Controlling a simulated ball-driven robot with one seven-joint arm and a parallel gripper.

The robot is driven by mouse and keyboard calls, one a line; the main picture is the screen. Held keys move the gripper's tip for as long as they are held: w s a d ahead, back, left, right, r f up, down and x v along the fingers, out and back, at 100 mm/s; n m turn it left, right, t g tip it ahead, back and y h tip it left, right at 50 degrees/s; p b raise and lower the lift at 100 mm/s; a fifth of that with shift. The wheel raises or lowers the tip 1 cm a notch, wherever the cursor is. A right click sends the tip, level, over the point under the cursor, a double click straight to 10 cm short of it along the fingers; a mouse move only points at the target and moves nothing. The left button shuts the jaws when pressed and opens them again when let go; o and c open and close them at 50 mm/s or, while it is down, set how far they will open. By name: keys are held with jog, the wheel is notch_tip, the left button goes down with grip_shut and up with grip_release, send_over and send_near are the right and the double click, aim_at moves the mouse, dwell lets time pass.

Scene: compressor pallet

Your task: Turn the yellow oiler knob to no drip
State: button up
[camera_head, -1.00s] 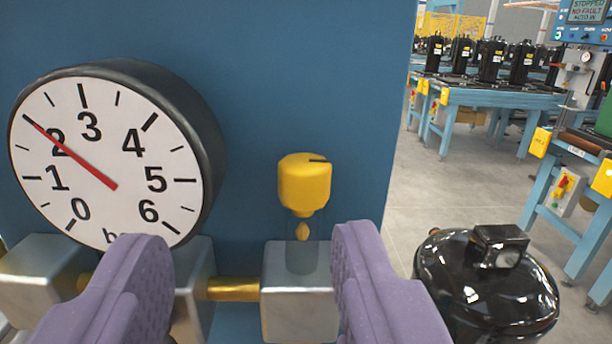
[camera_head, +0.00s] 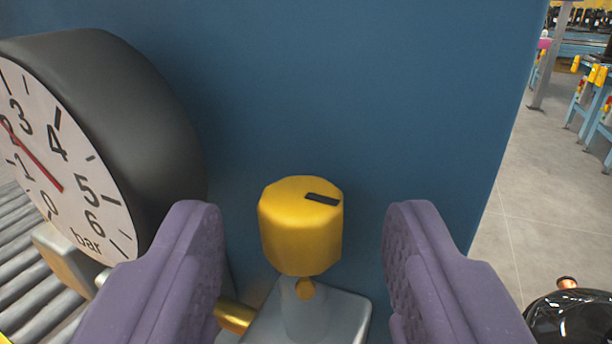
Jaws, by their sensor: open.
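The yellow oiler knob (camera_head: 300,228) stands upright in the middle of the view, faceted, with a dark mark (camera_head: 322,199) on its top pointing to the right. Below it are a small amber drop (camera_head: 306,289) at a clear stem and a grey metal block (camera_head: 345,318). My gripper (camera_head: 304,235) is open, with one purple finger on each side of the knob. Gaps show between both fingers and the knob, so neither appears to touch it. The finger depth relative to the knob is hard to tell.
A large black pressure gauge (camera_head: 140,130) with a white face stands close to the left finger; its red needle is near 2. A blue panel (camera_head: 330,90) rises behind the knob. A black compressor (camera_head: 575,318) is at lower right, rollers (camera_head: 30,270) at lower left.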

jog(key=shift+w, duration=0.4)
grip_shut()
jog(key=shift+a+r+m+h, duration=0.1)
jog(key=shift+a+m+h, duration=0.05)
jog(key=shift+m+h, duration=0.2)
jog(key=m+h+p, duration=0.2)
jog(key=h, duration=0.1)
jog(key=m+h+p, duration=0.1)
jog(key=h, duration=0.1)
jog(key=shift+a+r+g+h, duration=0.1)
jog(key=shift+a+g+h, duration=0.2)
jog(key=shift+a, duration=0.1)
jog(key=m+g+h+p, duration=0.1)
jog(key=m+h+p, duration=0.1)
jog(key=h, duration=0.1)
jog(key=m+g+h+p, duration=0.1)
jog(key=m+h, duration=0.1)
jog(key=shift+w+a+g+p, duration=0.2)
jog(key=shift+a+g+p, duration=0.1)
jog(key=shift+p, duration=0.1)
jog(key=shift+h, duration=0.25)
